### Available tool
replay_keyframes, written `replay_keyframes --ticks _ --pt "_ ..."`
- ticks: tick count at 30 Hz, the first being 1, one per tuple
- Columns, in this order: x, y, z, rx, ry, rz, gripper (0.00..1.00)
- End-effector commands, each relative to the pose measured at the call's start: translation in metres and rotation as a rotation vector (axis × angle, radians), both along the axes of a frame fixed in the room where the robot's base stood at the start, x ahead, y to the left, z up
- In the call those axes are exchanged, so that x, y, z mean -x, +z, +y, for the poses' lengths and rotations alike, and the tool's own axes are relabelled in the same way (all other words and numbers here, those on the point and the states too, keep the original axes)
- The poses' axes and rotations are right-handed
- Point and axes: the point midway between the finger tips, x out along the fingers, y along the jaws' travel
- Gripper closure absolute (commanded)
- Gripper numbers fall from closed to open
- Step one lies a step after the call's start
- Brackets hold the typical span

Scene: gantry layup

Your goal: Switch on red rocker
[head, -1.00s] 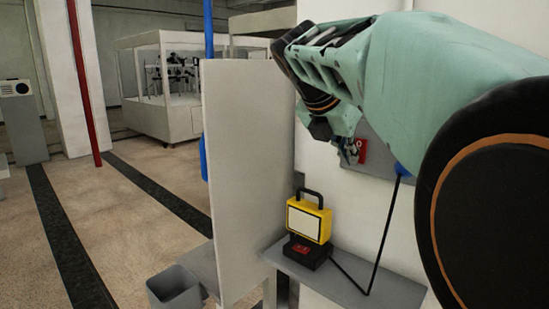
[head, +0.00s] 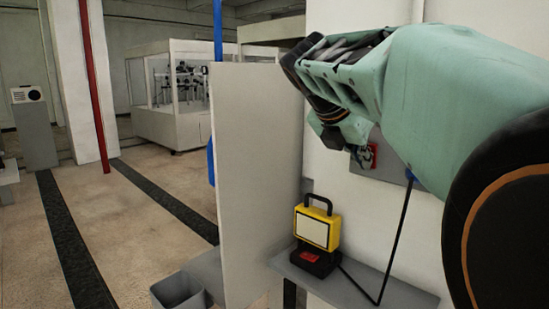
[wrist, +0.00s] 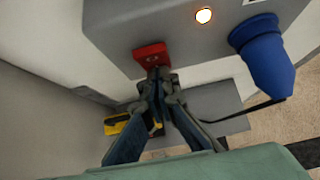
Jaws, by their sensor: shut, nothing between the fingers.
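A red switch block (wrist: 150,55) sits on the underside edge of a grey wall box (wrist: 120,22) in the wrist view; it also shows in the head view (head: 371,155), partly covered by my gripper. My gripper (wrist: 157,76) is shut and empty, its fingertips at the lower edge of the red block; I cannot tell if they touch it. A yellow lamp (head: 317,226) with a pale panel stands upright on a shelf below, with a second red part (head: 308,257) on its black base. Which way either red part is set cannot be seen.
A lit round light (wrist: 204,15) and a blue plug (wrist: 264,58) are on the box, right of the red block. A black cable (head: 397,240) hangs to the grey shelf (head: 355,290). A pale upright panel (head: 255,170) stands left; open floor lies beyond it.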

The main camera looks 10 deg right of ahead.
Motion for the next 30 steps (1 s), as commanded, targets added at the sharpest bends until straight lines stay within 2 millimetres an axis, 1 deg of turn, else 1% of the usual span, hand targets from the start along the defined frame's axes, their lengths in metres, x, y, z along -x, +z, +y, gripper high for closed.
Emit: replay_keyframes --ticks 13,25,30 --pt "0.0 0.018 -0.001 0.002 0.0 -0.001 1.0" --pt "0.0 0.017 -0.001 0.002 -0.001 -0.002 1.0" --pt "-0.001 0.019 0.004 0.002 0.0 0.0 1.0"
